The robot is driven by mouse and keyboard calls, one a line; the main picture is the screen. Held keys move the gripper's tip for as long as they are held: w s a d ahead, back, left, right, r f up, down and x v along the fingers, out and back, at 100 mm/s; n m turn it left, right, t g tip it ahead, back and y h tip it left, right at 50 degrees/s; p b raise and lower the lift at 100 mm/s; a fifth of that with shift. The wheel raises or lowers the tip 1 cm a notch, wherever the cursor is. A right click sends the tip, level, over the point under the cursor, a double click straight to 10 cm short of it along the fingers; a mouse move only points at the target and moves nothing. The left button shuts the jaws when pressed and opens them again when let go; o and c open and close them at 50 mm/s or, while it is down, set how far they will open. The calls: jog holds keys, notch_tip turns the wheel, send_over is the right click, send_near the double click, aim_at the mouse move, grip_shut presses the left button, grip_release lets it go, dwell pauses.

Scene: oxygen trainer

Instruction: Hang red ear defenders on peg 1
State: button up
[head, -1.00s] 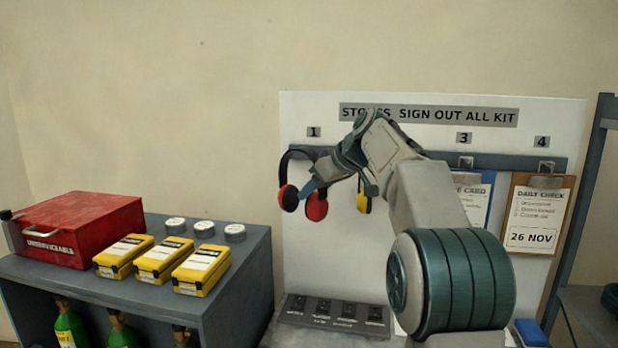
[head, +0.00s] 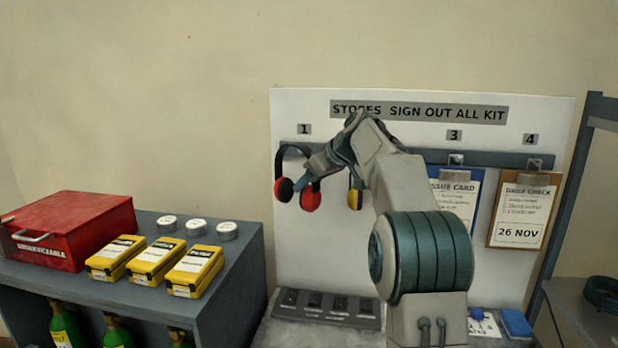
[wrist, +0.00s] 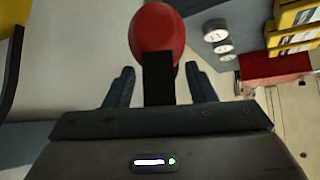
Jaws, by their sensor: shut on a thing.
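The red ear defenders (head: 311,199) are upright in front of the board below the number 1, with their black headband arching over the rail. Peg 1 is not clearly visible, so I cannot tell whether the headband rests on it. My gripper (head: 303,184) is shut on the ear defenders, low near the red cup. In the wrist view the red cup (wrist: 157,28) and a black band (wrist: 158,80) lie between the two fingers of my gripper (wrist: 160,84).
Yellow ear defenders (head: 355,198) hang just right, partly behind my arm. Clipboards (head: 518,215) hang under 3 and 4. Yellow cases (head: 155,260) and a red box (head: 70,225) stand on the left cabinet. A grey panel (head: 325,308) lies below the board.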

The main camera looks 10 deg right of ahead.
jog(key=shift+w+d+p, duration=0.25)
jog(key=shift+w+p, duration=0.35)
jog(key=shift+p, duration=0.05)
jog(key=shift+w+d+p, duration=0.25)
jog(key=shift+w+p, duration=0.35)
jog(key=shift+w+d+p, duration=0.25)
jog(key=shift+w+p, duration=0.35)
jog(key=shift+p, duration=0.05)
jog(key=shift+w+d+f, duration=0.15)
jog(key=shift+f, duration=0.15)
jog(key=shift+c, duration=0.4)
jog(key=shift+w+d+f, duration=0.1)
jog(key=shift+w+f, duration=0.1)
jog(key=shift+f, duration=0.1)
grip_shut()
jog(key=shift+c, duration=1.8)
grip_release()
jog(key=shift+d+f, duration=0.1)
jog(key=shift+f, duration=0.1)
jog(key=shift+w+d+f, duration=0.1)
jog(key=shift+w+f, duration=0.05)
jog(key=shift+w, duration=0.05)
